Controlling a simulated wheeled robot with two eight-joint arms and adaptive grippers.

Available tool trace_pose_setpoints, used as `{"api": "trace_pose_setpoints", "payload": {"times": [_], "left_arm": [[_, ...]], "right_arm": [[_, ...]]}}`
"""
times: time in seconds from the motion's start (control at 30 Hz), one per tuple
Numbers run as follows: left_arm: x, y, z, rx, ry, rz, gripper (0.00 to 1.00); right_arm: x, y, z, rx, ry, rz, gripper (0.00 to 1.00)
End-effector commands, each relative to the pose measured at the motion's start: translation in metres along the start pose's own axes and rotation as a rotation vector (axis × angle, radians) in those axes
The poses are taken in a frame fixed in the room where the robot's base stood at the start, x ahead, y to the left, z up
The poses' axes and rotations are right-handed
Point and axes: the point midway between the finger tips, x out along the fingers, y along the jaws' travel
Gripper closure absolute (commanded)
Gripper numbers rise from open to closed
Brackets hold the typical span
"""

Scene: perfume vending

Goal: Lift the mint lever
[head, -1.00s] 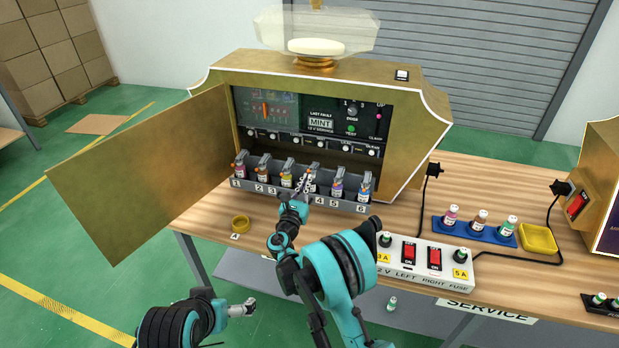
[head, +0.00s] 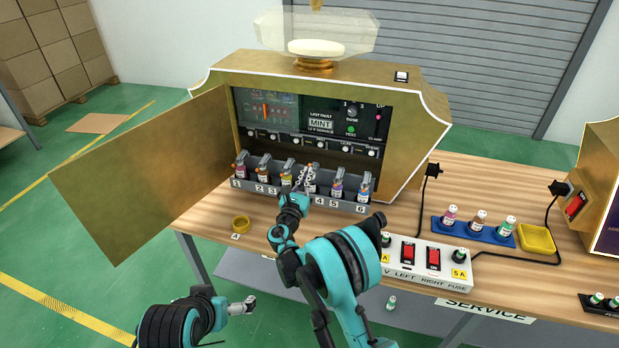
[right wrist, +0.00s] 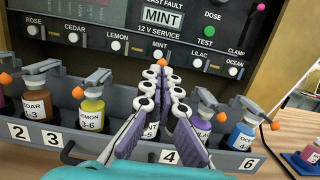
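The mint bottle (right wrist: 152,130) stands in the slot above the number 4 in the grey rack, mostly hidden by my fingers. Its lever shows as an orange tip (right wrist: 162,62) just above and between my fingertips; the rest is largely covered. In the head view my right gripper (head: 306,171) reaches into the rack's middle from the front. My left gripper (head: 246,306) hangs low in front of the table, away from the rack; its fingers are too small to read.
The lemon bottle (right wrist: 92,108) and lavender bottle (right wrist: 198,120) stand close on either side, with levers. The panel (right wrist: 175,20) reads MINT above. The open gold door (head: 145,170) stands left. The fuse box (head: 425,262) lies front right.

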Motion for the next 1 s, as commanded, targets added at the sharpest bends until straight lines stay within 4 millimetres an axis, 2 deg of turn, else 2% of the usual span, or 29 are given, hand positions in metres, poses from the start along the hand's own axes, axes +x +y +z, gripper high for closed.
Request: {"api": "trace_pose_setpoints", "payload": {"times": [1.0], "left_arm": [[-0.006, 0.000, -0.004, 0.000, 0.000, 0.000, 0.00]], "right_arm": [[0.013, 0.000, 0.017, 0.000, 0.000, -0.001, 1.00]]}}
